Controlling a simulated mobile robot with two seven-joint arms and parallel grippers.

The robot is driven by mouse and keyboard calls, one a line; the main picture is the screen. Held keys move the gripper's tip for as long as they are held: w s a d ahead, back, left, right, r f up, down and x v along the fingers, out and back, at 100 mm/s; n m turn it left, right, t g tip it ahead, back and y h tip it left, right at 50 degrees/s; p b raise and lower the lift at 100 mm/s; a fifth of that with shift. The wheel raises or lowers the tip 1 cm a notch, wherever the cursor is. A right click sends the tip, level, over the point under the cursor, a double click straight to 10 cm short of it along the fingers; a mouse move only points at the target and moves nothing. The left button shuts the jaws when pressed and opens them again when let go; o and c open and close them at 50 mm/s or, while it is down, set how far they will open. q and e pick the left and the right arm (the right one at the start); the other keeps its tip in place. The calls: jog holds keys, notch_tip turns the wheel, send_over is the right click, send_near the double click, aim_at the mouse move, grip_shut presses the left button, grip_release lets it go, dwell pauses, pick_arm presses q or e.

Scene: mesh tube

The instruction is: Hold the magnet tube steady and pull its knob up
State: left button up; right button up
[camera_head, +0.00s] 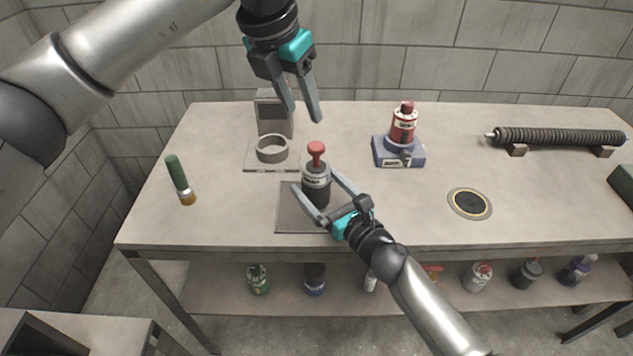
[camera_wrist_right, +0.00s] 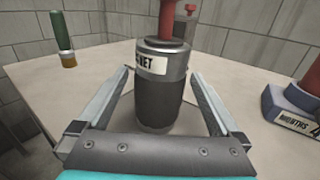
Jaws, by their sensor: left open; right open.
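The magnet tube (camera_head: 316,187) stands upright on a dark square mat (camera_head: 287,215) near the front of the table. It is a dark cylinder with a grey collar and a red knob (camera_head: 316,149) on top. My right gripper (camera_head: 315,188) is open, with one finger on each side of the tube. In the right wrist view the tube (camera_wrist_right: 160,95) stands between the open fingers, with gaps on both sides, and part of its label reads "NET". The red knob's top is cut off there. My left gripper (camera_head: 304,119) is open and empty, above and behind the tube.
A grey ring holder (camera_head: 272,158) stands behind the tube. A red bottle (camera_head: 404,127) sits in a blue-grey base (camera_head: 398,163) to the right. A dark disc (camera_head: 470,203) and a ribbed rod (camera_head: 560,138) are farther right.

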jog(key=shift+w+a, duration=0.3)
jog(key=shift+w, duration=0.1)
